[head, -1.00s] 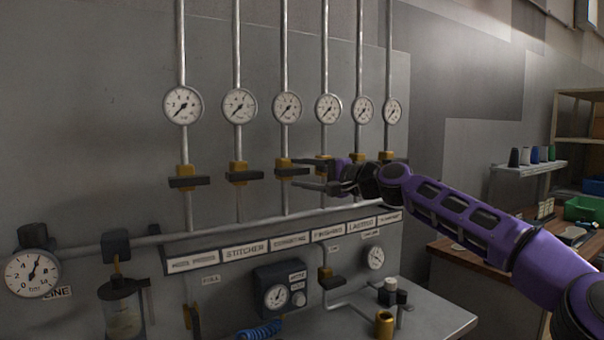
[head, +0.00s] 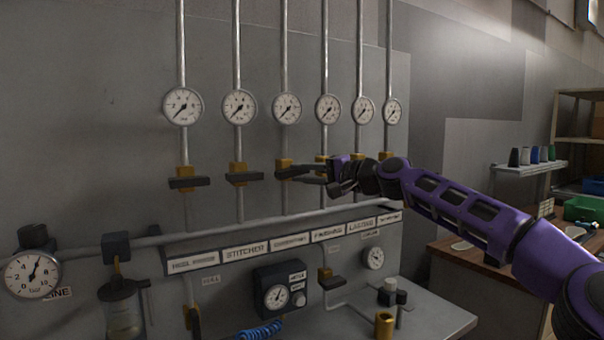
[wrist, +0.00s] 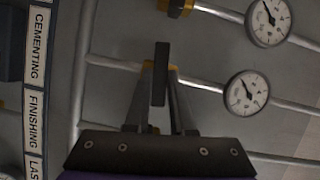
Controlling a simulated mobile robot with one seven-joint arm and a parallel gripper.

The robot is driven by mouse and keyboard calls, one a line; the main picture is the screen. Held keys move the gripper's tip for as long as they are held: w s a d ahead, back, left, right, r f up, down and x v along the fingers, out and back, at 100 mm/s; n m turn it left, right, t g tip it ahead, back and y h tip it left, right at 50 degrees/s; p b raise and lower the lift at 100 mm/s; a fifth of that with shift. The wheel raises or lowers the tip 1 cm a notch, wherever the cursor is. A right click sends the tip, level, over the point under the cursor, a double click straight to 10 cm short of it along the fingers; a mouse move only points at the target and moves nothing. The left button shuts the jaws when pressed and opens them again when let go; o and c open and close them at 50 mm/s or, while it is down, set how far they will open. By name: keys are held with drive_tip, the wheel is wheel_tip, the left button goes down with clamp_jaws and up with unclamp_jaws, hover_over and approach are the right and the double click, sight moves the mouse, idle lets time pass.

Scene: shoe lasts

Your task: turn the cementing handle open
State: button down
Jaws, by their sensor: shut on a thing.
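The cementing handle (head: 286,173) is a dark lever on a brass valve body (head: 284,163), on the third pipe from the left. It also shows in the wrist view (wrist: 160,74), lying across its pipe, with the cementing label (wrist: 38,46) to the left. My gripper (head: 302,174) reaches in from the right and is shut on the handle, one finger on each side. My gripper also shows in the wrist view (wrist: 161,88). The fingers hide part of the handle in the head view. The cementing gauge (head: 287,108) is above the valve.
Similar valve handles sit on neighbouring pipes, such as the stitcher handle (head: 243,176) to the left. The finishing valve (head: 321,160) is close behind my fingers. A label rail (head: 222,255) and a horizontal pipe run below. The wall left of the valves is open.

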drive_tip(key=n, duration=0.1)
drive_tip(key=n+h, duration=0.1)
drive_tip(key=n, duration=0.1)
drive_tip(key=shift+a+r, duration=0.1)
drive_tip(key=shift+r, duration=0.15)
drive_tip(key=n+h, duration=0.2)
drive_tip(key=n, duration=0.1)
drive_tip(key=shift+s+a+r, duration=0.1)
drive_tip(key=shift+s, duration=0.05)
drive_tip(key=n+h+b, duration=0.1)
drive_tip(key=n+h, duration=0.1)
drive_tip(key=n, duration=0.1)
drive_tip(key=shift+a, duration=0.15)
drive_tip(key=shift+s+n+t+h+b, duration=0.1)
drive_tip(key=shift+n+t+h+b, duration=0.2)
drive_tip(key=shift+n+h, duration=0.35)
drive_tip(key=shift+n+t+h+b, duration=0.15)
drive_tip(key=shift+n+t+h, duration=0.25)
drive_tip(key=shift+n, duration=0.45)
drive_tip(key=c, duration=0.8)
unclamp_jaws()
drive_tip(key=shift+o, duration=0.2)
drive_tip(key=shift+r, duration=0.1)
